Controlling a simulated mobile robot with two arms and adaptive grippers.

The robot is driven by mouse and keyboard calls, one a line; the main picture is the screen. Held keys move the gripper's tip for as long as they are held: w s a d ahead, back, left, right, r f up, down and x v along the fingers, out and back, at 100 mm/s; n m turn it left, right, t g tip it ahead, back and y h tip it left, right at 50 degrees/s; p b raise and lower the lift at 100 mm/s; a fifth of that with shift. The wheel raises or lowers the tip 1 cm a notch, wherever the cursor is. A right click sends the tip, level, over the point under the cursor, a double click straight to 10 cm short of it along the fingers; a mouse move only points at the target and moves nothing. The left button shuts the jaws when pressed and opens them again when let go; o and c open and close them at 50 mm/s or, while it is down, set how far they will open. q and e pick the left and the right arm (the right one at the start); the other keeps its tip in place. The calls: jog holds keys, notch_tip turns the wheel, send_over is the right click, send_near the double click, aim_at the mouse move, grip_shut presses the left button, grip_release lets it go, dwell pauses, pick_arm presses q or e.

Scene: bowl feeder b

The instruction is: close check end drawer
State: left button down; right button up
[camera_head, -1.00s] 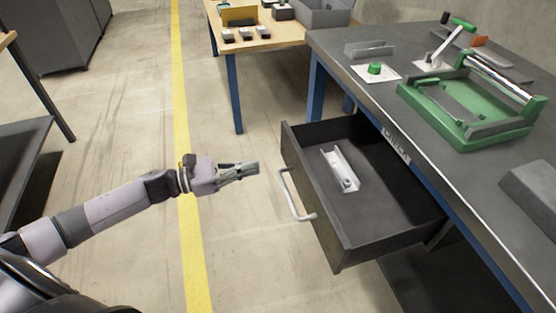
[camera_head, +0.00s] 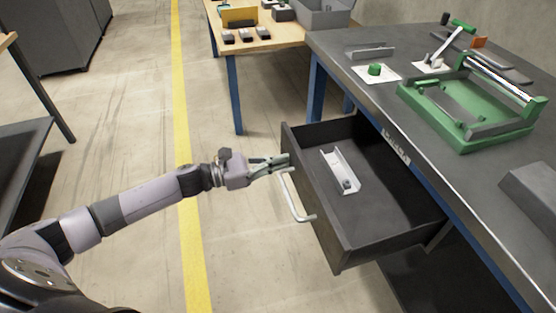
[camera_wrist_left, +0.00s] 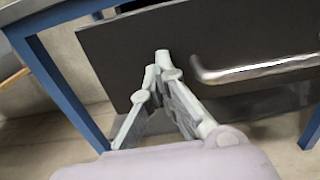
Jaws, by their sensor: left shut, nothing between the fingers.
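The dark drawer (camera_head: 345,238) under the grey table stands pulled out, with a pale bar handle (camera_head: 296,203) on its front. A metal channel-shaped part (camera_head: 341,170) lies inside it. My left gripper (camera_head: 286,160) is shut and empty, with its fingertips at the drawer front near the handle's far end. In the left wrist view the fingertips (camera_wrist_left: 156,72) are before the dark front panel (camera_wrist_left: 115,55), left of the handle (camera_wrist_left: 255,73). I cannot tell whether they touch the panel. My right gripper is not in view.
The grey table (camera_head: 450,185) carries a green fixture (camera_head: 470,118), a white plate with a green knob (camera_head: 375,71) and a grey block (camera_head: 535,190). A wooden table (camera_head: 262,43) with small parts stands behind. Floor left of the drawer is clear.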

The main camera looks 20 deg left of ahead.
pick_arm(q)
jog(key=b, duration=0.3)
send_near(351, 156)
jog(key=r, duration=0.4)
jog(key=shift+w+d+r, duration=0.2)
jog(key=shift+w+d, duration=0.05)
jog(key=shift+x, duration=1.15)
jog(key=b+x, duration=0.1)
jog(key=x, duration=0.4)
jog(key=shift+w+d+b, duration=0.2)
jog(key=shift+d+b, duration=0.05)
jog(key=shift+b, duration=0.15)
jog(key=shift+w+d, duration=0.25)
jog(key=shift+d, duration=0.05)
jog(key=shift+w+d, duration=0.15)
jog(key=shift+d, duration=0.05)
jog(key=shift+w+d, duration=0.1)
jog(key=shift+r, duration=0.2)
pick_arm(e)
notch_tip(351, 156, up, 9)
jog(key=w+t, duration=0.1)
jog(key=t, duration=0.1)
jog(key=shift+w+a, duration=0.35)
